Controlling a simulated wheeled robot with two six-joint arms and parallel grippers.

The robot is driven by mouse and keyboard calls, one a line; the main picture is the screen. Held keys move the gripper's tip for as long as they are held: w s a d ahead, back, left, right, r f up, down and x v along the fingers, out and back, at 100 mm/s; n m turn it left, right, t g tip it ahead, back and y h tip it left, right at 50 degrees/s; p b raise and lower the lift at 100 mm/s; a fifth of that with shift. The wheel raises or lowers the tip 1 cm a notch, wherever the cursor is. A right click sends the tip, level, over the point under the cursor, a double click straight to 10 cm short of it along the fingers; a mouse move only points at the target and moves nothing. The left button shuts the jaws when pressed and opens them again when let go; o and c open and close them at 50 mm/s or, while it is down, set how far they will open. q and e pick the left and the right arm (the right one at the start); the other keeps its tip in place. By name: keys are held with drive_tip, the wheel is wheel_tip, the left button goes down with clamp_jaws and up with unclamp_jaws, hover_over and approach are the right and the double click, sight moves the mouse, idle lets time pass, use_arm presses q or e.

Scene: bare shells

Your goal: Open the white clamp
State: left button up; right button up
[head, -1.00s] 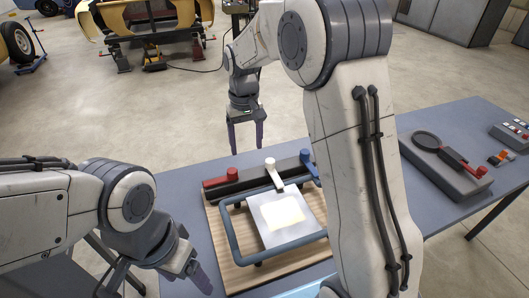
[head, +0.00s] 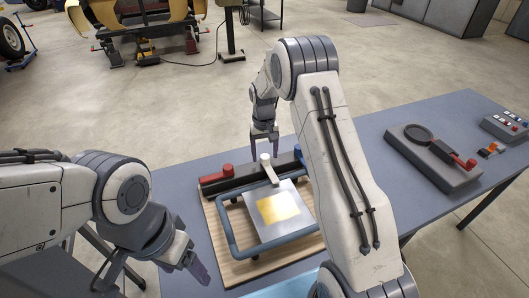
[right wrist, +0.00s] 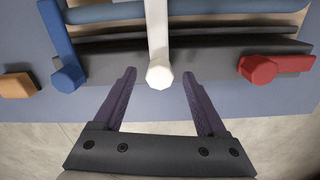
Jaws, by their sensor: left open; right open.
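The white clamp (head: 268,168) stands in the middle of a dark bar on the fixture, its arm reaching over the plate; it also shows in the right wrist view (right wrist: 158,50). My right gripper (head: 264,150) is open just behind and above the white clamp's knob. In the right wrist view its two fingers (right wrist: 158,88) lie either side of the knob, apart from it. A red clamp (head: 217,173) is at the bar's left end and a blue clamp (right wrist: 67,75) at its other end. My left gripper (head: 198,268) is open and empty at the left of the fixture.
The fixture has a wooden base (head: 215,232), a blue frame (head: 232,232) and a silver plate (head: 290,205) with a yellow patch. A grey device with a round pad (head: 425,165) and a button box (head: 503,127) stand to the right. An orange piece (right wrist: 17,85) lies beside the blue clamp.

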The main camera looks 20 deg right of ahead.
drive_tip(key=shift+f, duration=0.25)
clamp_jaws()
idle(1.4)
